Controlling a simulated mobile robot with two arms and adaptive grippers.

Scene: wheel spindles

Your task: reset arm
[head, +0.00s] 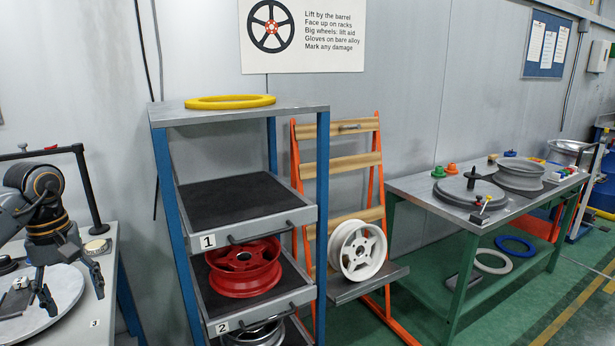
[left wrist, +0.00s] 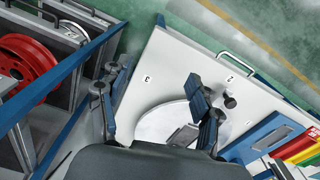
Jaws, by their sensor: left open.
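My left gripper (head: 70,290) is at the left edge of the head view, pointing down over a table (head: 100,262) that bears a round grey plate (head: 62,312). Its two fingers are spread apart with nothing between them. In the left wrist view the open fingers (left wrist: 155,88) stand over the white table top and the pale round plate (left wrist: 150,122). A small grey block (left wrist: 183,134) lies on the plate, partly hidden by a finger. My right gripper is in neither view.
A blue-framed rack (head: 163,200) stands right of the table, with a red wheel (head: 244,268) on a lower shelf and a yellow ring (head: 230,102) on top. A white wheel (head: 357,250) rests on an orange stand. A green workbench (head: 425,192) is farther right.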

